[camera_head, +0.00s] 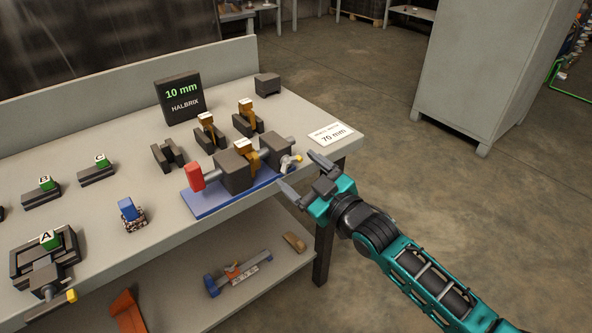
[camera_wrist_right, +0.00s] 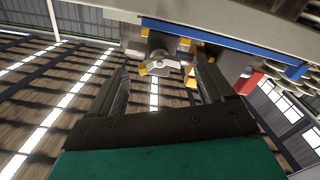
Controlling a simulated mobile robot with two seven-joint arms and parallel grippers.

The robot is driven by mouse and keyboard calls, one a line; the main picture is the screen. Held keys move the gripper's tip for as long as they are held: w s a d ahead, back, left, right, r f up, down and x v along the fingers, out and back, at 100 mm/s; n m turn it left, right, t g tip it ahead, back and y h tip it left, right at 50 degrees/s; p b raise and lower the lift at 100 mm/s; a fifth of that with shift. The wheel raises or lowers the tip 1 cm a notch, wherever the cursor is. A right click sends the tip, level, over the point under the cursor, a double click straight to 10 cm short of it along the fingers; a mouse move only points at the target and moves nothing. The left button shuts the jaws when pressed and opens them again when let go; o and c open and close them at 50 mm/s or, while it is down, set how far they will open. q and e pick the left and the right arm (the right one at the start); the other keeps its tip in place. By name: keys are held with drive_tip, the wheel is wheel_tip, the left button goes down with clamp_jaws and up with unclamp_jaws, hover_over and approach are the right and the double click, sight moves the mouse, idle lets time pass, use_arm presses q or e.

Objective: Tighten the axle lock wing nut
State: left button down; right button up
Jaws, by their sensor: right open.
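The axle lock wing nut (camera_head: 292,161), pale with a yellow tip, sits at the right end of an axle fixture on a blue base (camera_head: 204,205). The fixture has two dark grey blocks (camera_head: 233,172), a brass-coloured piece (camera_head: 252,161) between them and a red end (camera_head: 194,177) at the left. My right gripper (camera_head: 298,171) is open, its fingers spread just off the wing nut's end. In the wrist view the wing nut (camera_wrist_right: 157,64) shows between and beyond the fingertips; I see no contact. My left gripper is not in view.
The fixture stands near the front right of a grey table (camera_head: 150,222). Behind it are a "10 mm" sign (camera_head: 179,96) and dark blocks, two with brass pieces. A "70 mm" card (camera_head: 331,134) lies at the right corner. Floor right of the table is open up to a grey cabinet (camera_head: 480,75).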

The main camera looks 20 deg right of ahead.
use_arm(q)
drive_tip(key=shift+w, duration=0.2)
use_arm(e)
drive_tip(key=shift+x, duration=1)
drive_tip(key=shift+c, duration=0.5)
